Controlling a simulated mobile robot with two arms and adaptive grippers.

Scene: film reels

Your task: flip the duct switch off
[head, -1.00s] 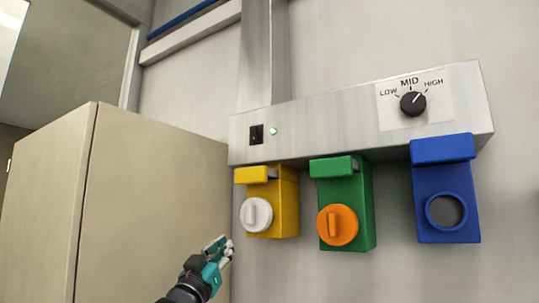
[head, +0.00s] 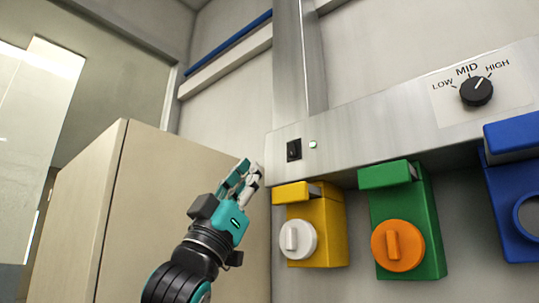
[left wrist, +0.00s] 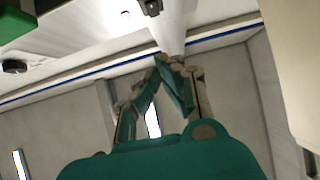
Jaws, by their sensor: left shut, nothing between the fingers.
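The duct switch (head: 294,150) is a small black rocker on the left end of the metal duct box (head: 390,137). A small round lamp (head: 313,145) beside it looks pale, not bright green. My left gripper (head: 250,173) is shut and empty, to the left of the switch and slightly below it, apart from it. In the left wrist view, the shut fingertips (left wrist: 170,62) point up toward the duct, and the dark switch (left wrist: 151,7) shows at the top edge. Which way the rocker is tilted is too small to tell. My right gripper is not in view.
Below the duct hang a yellow box (head: 329,225) with a white knob, a green box (head: 424,225) with an orange knob, and a blue box (head: 514,190). A black dial (head: 476,91) is at right. A beige cabinet (head: 190,215) stands left, behind my arm.

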